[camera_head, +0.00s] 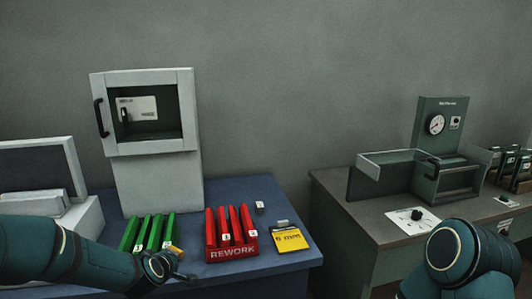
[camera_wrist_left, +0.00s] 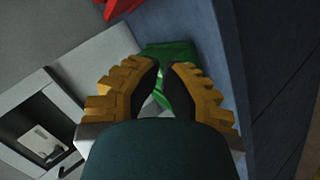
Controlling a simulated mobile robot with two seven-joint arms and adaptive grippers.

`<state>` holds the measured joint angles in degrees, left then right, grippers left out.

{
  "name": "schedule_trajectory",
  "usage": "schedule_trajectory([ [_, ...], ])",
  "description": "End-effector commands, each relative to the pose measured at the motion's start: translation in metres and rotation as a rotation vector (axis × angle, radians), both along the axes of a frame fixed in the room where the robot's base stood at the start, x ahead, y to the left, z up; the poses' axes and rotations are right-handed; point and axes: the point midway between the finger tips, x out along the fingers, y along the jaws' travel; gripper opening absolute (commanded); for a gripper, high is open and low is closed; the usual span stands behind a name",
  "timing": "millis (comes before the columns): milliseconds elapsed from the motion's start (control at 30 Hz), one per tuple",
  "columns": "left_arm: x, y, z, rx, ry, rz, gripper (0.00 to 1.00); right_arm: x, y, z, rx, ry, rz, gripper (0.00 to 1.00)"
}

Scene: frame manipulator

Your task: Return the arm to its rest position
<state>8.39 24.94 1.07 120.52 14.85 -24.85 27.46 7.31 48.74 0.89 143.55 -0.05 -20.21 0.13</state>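My left arm (camera_head: 70,255) reaches in from the left in the head view, low in front of the blue table. Its gripper (camera_head: 182,264) is in front of the green rack (camera_head: 154,232). In the left wrist view the two yellow-backed fingers of this gripper (camera_wrist_left: 165,68) stand a little apart with nothing held between them. Green parts (camera_wrist_left: 175,92) show beyond and between them; I cannot tell how far off they are. My right arm (camera_head: 465,255) shows at the bottom right as a bent teal joint; its gripper is out of view.
A red "REWORK" rack (camera_head: 232,252) and a yellow card (camera_head: 290,238) lie right of the green rack. A grey cabinet (camera_head: 155,145) stands behind. A gap separates the blue table (camera_head: 268,195) from the brown bench (camera_head: 335,190), which carries a gauge machine (camera_head: 440,130).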

Motion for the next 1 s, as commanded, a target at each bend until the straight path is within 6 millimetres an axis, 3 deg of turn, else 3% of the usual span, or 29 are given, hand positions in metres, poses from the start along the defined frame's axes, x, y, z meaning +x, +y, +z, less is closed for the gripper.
schedule_trajectory([
  [33, -0.015, -0.017, -0.033, 0.027, 0.072, -0.068, 0.00, 0.000, 0.000, 0.000, 0.000, 0.000, 0.000, 0.00],
  [100, -0.038, -0.038, -0.071, 0.068, 0.157, -0.166, 0.00, 0.000, 0.000, 0.000, 0.000, 0.000, 0.000, 0.00],
  [267, -0.105, -0.084, -0.147, 0.143, 0.338, -0.412, 0.00, 0.000, 0.000, 0.000, 0.000, 0.000, 0.000, 0.00],
  [400, -0.174, -0.118, -0.196, 0.184, 0.473, -0.640, 0.00, 0.000, 0.000, 0.000, 0.000, 0.000, 0.000, 0.00],
  [500, -0.219, -0.136, -0.218, 0.198, 0.544, -0.783, 0.00, 0.000, 0.000, 0.000, 0.000, 0.000, 0.000, 0.00],
  [633, -0.259, -0.149, -0.232, 0.203, 0.598, -0.910, 0.00, 0.000, 0.000, 0.000, 0.000, 0.000, 0.000, 0.00],
  [767, -0.275, -0.154, -0.237, 0.205, 0.617, -0.964, 0.00, 0.000, 0.000, 0.000, 0.000, 0.000, 0.000, 0.00],
  [1000, -0.276, -0.154, -0.237, 0.206, 0.617, -0.968, 0.00, 0.000, 0.000, 0.000, 0.000, 0.000, 0.000, 0.00],
])
